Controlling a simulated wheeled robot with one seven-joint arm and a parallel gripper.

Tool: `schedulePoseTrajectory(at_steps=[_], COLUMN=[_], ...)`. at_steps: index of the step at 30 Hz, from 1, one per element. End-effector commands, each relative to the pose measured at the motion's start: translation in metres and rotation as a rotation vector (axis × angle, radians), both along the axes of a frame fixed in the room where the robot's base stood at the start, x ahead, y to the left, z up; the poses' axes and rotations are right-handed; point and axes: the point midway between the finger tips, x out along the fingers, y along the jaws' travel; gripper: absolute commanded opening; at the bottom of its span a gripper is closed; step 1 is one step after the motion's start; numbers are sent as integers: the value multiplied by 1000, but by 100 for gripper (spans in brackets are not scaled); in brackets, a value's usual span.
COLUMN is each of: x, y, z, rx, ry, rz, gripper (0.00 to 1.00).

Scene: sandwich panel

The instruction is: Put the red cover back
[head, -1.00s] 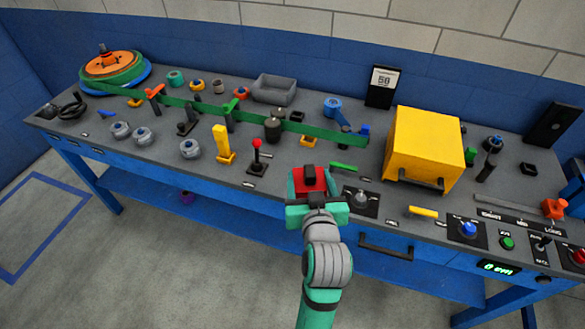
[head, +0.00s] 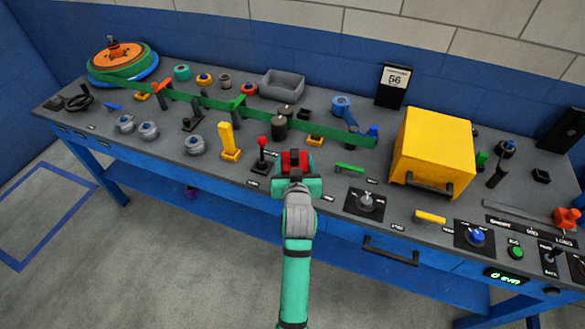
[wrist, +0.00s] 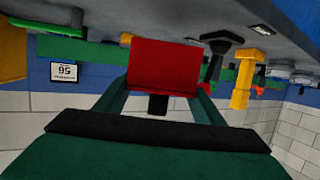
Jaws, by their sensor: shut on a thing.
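The red cover (head: 304,161) is a small boxy piece held in my gripper (head: 297,182), over the bench's front part. In the wrist view the red cover (wrist: 163,62) sits between the two green fingers of my gripper (wrist: 162,92), which is shut on it. A dark block shows just below the cover there. A red-knobbed lever (head: 262,142) stands on a black base just left of my gripper. Gap between cover and bench top is hard to judge. The bench surface directly behind and under the gripper is hidden.
A grey dial on a black plate (head: 366,202) lies to the right, with a yellow box (head: 433,148) behind it. A yellow post (head: 228,140) stands left of the lever. A green band (head: 330,132) runs along the bench behind. Blue and green buttons line the right front.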

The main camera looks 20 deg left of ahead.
Motion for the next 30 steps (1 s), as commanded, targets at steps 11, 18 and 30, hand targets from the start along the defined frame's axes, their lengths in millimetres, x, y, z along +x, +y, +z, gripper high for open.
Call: schedulePoseTrajectory(at_steps=[11, 18, 30], x=[9, 9, 9], y=[10, 10, 10], z=[-34, -45, -48], rx=[0, 1, 1], ry=[2, -3, -1], rz=[1, 1, 2], gripper=[38, 38, 81])
